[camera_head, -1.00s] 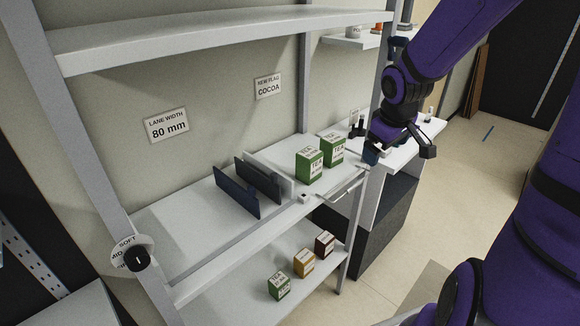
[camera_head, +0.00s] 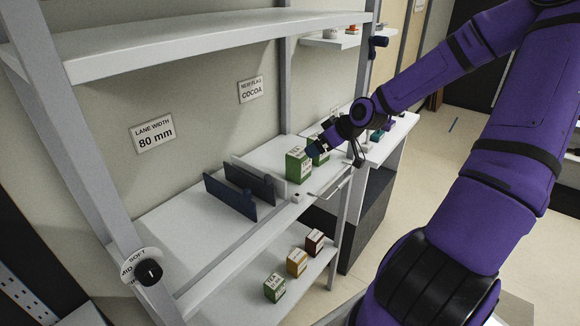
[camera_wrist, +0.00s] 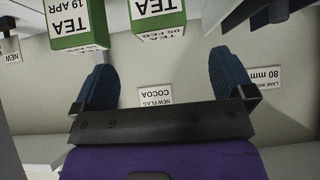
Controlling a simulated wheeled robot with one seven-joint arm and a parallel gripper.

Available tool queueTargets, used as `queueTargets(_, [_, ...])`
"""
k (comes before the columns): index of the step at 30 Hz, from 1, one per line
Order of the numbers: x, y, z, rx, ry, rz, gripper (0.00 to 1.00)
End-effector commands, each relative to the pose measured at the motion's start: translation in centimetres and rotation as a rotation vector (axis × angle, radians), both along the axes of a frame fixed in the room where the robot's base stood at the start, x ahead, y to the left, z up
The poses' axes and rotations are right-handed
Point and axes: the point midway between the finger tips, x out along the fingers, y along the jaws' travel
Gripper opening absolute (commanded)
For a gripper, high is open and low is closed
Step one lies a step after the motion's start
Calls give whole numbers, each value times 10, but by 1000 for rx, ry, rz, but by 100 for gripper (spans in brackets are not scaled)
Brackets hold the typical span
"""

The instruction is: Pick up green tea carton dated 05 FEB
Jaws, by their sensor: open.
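In the wrist view, the green tea carton dated 05 FEB (camera_wrist: 158,16) is at the top centre, cut off by the frame edge. The green tea carton dated 19 APR (camera_wrist: 76,24) stands beside it on the left. My gripper (camera_wrist: 166,82) is open, its two blue fingers apart with nothing between them. In the head view, my gripper (camera_head: 324,143) is at the two green cartons on the middle shelf. The front-left green carton (camera_head: 298,167) shows clearly; the other green carton (camera_head: 320,157) is partly hidden by my gripper. Their dates are too small to read there.
Dark blue dividers (camera_head: 230,195) stand left of the cartons on the middle shelf (camera_head: 180,222). An upper shelf (camera_head: 200,38) hangs above. The lower shelf holds a green carton (camera_head: 274,288), a yellow carton (camera_head: 297,262) and a dark red carton (camera_head: 315,242).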

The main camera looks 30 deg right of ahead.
Motion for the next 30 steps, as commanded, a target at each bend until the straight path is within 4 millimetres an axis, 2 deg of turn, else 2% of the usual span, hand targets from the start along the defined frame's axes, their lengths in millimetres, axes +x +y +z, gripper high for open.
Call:
queueTargets(15, [31, 13, -32, 2, -1, 1, 100])
queueTargets(25, [40, 16, -41, 1, -2, 1, 100])
queueTargets(30, [53, 22, -52, 1, -1, 4, 100])
